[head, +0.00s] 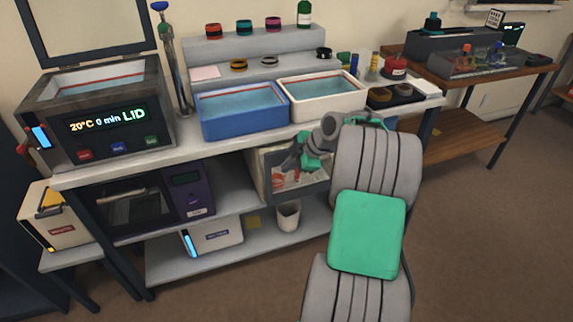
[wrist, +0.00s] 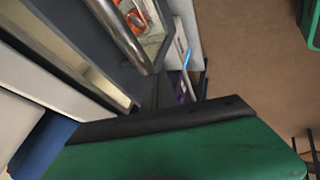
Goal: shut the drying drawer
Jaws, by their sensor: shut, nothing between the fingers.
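The drying drawer (head: 302,184) is the grey drawer under the bench, below the blue and white tubs. It stands pulled out, with its top open and orange items (head: 283,180) inside. My gripper (head: 297,166) is over the drawer's front area, shut and empty. My arm hides the drawer's right side. In the wrist view a metal handle bar (wrist: 124,36) crosses the top, with an orange item (wrist: 131,13) behind it. My green gripper body fills the bottom of that view; I cannot tell whether it touches the drawer.
A blue tub (head: 243,128) and a white tub (head: 322,110) stand on the bench above. A purple-fronted machine (head: 186,196) is left of the drawer. A small bin (head: 288,216) sits on the shelf below. The floor at right is clear.

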